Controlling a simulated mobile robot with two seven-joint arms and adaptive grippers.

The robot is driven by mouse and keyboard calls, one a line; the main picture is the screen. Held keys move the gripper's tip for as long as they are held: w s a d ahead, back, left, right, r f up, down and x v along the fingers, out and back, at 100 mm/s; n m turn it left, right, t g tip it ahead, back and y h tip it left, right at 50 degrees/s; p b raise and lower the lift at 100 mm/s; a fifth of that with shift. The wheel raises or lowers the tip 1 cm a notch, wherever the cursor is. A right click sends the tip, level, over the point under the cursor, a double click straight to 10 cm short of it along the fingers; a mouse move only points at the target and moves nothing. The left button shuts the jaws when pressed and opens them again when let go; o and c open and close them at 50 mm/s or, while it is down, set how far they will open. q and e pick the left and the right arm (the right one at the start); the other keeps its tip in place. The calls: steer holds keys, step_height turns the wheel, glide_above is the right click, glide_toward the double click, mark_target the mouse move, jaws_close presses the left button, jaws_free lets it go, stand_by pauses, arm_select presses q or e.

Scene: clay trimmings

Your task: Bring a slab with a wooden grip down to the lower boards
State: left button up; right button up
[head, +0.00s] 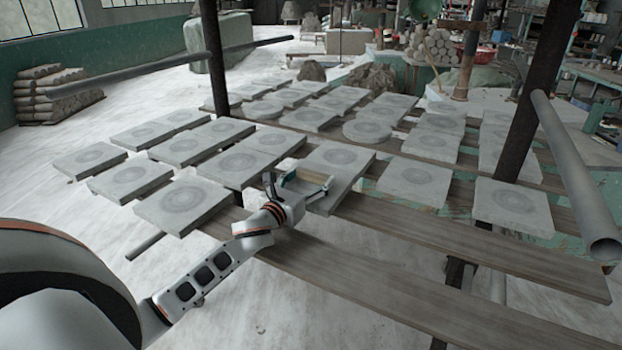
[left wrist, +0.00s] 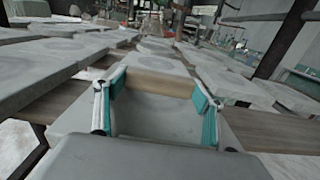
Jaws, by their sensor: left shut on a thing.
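My left gripper (head: 300,186) is shut at a pale wooden grip (head: 314,176) over a grey slab (head: 342,157) near the middle of the rack. In the left wrist view the wooden grip (left wrist: 160,81) spans between the two teal-lined fingers of my gripper (left wrist: 160,103), with grey slab surface on both sides of it. I cannot tell whether the slab touches the board below. Long brown boards (head: 440,237) run from the slab toward the lower right, and their near stretches are bare. My right gripper is not in view.
Several grey slabs with ring marks, such as one by my wrist (head: 183,205) and one at right (head: 513,205), lie close around. A dark post (head: 533,85) and a grey pipe (head: 575,175) stand at right. Another dark post (head: 213,60) stands behind at left.

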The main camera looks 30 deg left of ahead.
arm_select(q)
steer(key=shift+s+f, duration=0.1)
steer(key=shift+f, duration=0.75)
steer(key=o, duration=2.1)
steer(key=shift+c, duration=0.2)
steer(key=shift+f, duration=0.25)
steer(key=shift+s+d+f, duration=0.1)
steer(key=shift+s+d, duration=0.05)
steer(key=shift+s, duration=0.45)
steer(key=s+r, duration=0.1)
steer(key=s, duration=0.9)
steer(key=shift+s+d+r, duration=0.2)
steer(key=shift+s+d, duration=0.1)
steer(key=shift+s, duration=0.1)
